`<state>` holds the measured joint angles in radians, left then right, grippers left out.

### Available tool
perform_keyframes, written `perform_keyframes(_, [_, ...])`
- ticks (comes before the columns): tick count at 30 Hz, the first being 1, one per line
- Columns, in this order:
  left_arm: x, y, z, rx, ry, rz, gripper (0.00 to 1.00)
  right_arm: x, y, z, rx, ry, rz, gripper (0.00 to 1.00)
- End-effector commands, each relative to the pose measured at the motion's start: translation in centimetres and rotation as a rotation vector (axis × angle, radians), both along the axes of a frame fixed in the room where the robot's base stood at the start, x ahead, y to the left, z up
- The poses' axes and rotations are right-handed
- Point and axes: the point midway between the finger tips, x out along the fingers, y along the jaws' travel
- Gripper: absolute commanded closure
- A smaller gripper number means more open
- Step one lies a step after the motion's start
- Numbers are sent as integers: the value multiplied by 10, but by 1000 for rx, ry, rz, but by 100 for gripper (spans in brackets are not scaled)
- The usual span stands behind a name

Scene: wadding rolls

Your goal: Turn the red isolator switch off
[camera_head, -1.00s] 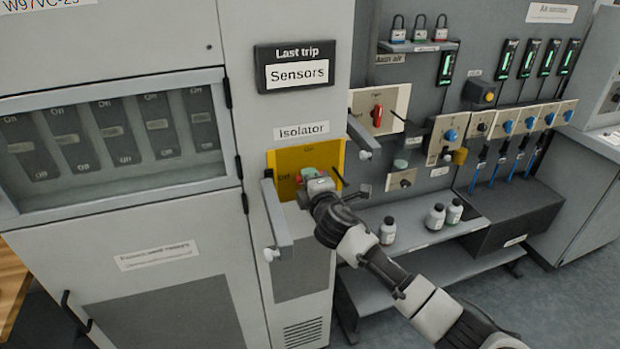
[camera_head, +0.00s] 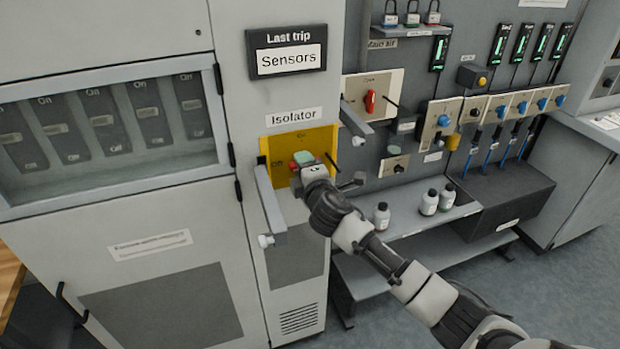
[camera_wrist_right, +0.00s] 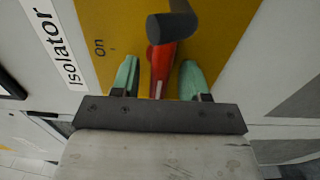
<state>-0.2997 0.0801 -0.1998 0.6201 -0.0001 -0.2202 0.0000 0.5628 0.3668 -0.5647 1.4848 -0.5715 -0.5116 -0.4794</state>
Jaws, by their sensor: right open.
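The red isolator switch handle (camera_wrist_right: 161,70) is on a yellow plate (camera_wrist_right: 100,20) with the word On at its top and Off at its left. In the head view only a bit of red (camera_head: 294,166) shows near the Off word, beside my right gripper (camera_head: 306,159). The handle looks roughly level. In the wrist view my right gripper (camera_wrist_right: 158,78) is open, with one green fingertip on each side of the handle and a visible gap to it. A dark rounded post (camera_wrist_right: 172,26) covers the handle's far part. My left gripper is out of view.
A breaker window (camera_head: 110,125) is at left. Another red switch (camera_head: 370,101) and bottles (camera_head: 429,202) are at right.

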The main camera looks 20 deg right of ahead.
Motion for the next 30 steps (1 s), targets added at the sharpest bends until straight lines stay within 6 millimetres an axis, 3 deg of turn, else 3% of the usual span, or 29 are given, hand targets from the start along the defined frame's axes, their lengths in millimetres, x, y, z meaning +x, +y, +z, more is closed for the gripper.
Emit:
perform_keyframes(16, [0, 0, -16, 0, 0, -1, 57, -88, -3, -3, -1, 2, 2, 55])
perform_keyframes(21, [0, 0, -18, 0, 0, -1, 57, -100, -3, -2, -1, 2, 1, 55])
perform_keyframes(30, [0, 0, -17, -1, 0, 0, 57, -102, -3, -1, -1, 2, 1, 55])
